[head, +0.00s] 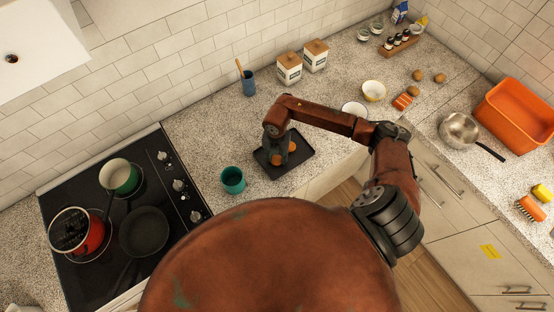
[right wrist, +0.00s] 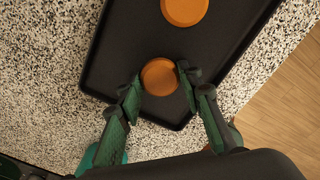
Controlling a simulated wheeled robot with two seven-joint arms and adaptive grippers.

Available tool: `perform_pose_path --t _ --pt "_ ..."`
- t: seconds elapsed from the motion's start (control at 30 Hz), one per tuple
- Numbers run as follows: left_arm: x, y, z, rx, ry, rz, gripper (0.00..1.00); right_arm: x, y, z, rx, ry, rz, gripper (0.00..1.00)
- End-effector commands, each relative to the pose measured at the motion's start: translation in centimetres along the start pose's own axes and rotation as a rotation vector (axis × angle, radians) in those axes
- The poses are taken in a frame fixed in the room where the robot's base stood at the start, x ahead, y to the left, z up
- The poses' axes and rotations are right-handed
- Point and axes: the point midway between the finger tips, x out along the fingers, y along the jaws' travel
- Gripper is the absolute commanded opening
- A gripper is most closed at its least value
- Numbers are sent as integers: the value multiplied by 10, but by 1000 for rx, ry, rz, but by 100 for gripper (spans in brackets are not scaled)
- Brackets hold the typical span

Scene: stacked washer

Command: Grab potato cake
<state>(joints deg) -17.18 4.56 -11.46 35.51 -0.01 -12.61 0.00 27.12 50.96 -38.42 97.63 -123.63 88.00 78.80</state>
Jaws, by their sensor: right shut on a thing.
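Two round orange-brown potato cakes lie on a black tray (head: 301,157) on the counter, and the tray also shows in the right wrist view (right wrist: 105,72). In the right wrist view the near potato cake (right wrist: 160,77) sits between the fingertips of my right gripper (right wrist: 159,84), which is shut on it. The other potato cake (right wrist: 184,9) lies farther up the tray, apart from the fingers. In the head view my right gripper (head: 277,154) points down over the tray and partly hides the cakes. I cannot tell whether the held cake touches the tray. My left gripper is not in view.
A teal cup (head: 233,180) stands just left of the tray. A stove with a dark pan (head: 143,232), a red pot and a green pot is farther left. Canisters (head: 289,68), bowls and an orange bin (head: 514,115) stand behind and to the right. The tray is near the counter's front edge.

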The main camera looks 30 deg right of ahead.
Motion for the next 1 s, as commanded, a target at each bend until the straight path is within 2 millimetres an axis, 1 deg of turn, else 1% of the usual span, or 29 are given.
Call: perform_pose_path --t 0.2,0.33,0.43,0.53,0.67,0.83,0.9,1.0 --pt "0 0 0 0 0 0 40 -1 0 0 0 -1 0 11" --pt "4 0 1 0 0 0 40 -6 0 1 0 -1 1 11" --pt "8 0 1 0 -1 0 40 -15 0 1 0 -3 1 11" --pt "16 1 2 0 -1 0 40 -30 1 2 -2 -5 2 11" --pt "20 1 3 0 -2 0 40 -55 6 -20 -7 -4 4 11" --pt "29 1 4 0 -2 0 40 -94 15 -53 -7 -5 6 11" --pt "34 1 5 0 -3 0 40 -99 20 -73 -10 -1 5 11" --pt "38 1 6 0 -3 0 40 -110 25 -94 -7 -2 4 11"
